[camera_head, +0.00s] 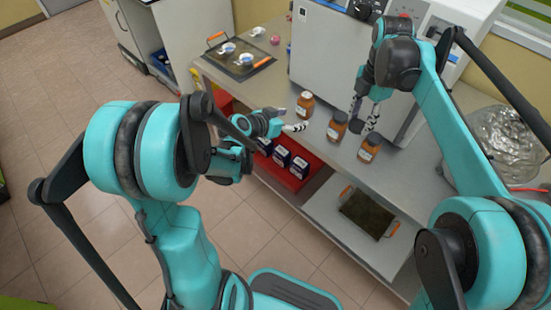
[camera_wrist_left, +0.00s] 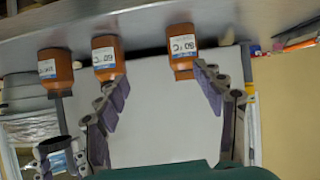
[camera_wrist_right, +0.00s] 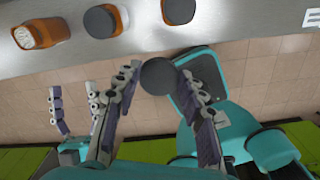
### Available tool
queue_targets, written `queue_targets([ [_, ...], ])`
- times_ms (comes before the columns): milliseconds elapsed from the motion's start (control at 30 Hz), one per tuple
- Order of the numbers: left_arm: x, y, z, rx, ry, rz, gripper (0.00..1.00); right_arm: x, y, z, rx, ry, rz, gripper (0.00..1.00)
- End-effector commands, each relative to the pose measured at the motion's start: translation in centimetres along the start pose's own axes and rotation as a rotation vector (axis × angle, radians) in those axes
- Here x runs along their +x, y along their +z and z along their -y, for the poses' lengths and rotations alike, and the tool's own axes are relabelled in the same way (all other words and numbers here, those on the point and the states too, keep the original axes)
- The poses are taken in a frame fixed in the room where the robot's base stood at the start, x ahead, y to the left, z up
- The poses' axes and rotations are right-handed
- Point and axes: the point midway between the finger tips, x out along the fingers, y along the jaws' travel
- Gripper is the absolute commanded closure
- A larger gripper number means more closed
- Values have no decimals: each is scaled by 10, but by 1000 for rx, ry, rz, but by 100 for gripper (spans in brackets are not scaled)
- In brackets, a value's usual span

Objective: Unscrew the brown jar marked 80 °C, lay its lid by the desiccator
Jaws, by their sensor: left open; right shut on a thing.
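Three brown jars stand in a row on the counter. The leftmost brown jar (camera_head: 306,106) has no lid. Its open neck shows in the right wrist view (camera_wrist_right: 38,33), and its label, upside down in the left wrist view (camera_wrist_left: 183,44), appears to read 80 °C. The middle jar (camera_head: 337,126) and the right jar (camera_head: 369,149) wear dark lids. My right gripper (camera_head: 364,114) points down above the counter, shut on a round dark lid (camera_wrist_right: 158,76), clear of the jars. My left gripper (camera_head: 292,119) is open and empty beside the lidless jar.
A clear glass desiccator (camera_head: 505,145) stands at the right of the counter (camera_head: 425,158). A large white instrument (camera_head: 330,55) stands behind the jars. A dark tray (camera_head: 238,62) with small dishes lies at the left. A red bin (camera_head: 292,174) with boxes is below the counter edge.

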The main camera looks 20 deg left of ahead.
Motion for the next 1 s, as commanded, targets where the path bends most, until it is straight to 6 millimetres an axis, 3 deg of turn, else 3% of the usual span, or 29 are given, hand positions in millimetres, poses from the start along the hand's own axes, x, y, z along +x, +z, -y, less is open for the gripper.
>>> queue_targets([
  [33,-11,-2,-16,-10,5,36,31,0,0,0,0,0,0,94],
  [200,-47,2,-52,-57,-16,158,31,0,0,0,0,0,0,94],
  [500,-122,30,-98,-126,-121,331,31,0,0,0,0,0,0,94],
  [733,-171,58,-111,-164,-227,402,31,0,0,0,0,0,0,94],
  [1000,-193,72,-112,-182,-287,424,31,0,0,0,0,0,0,94],
])
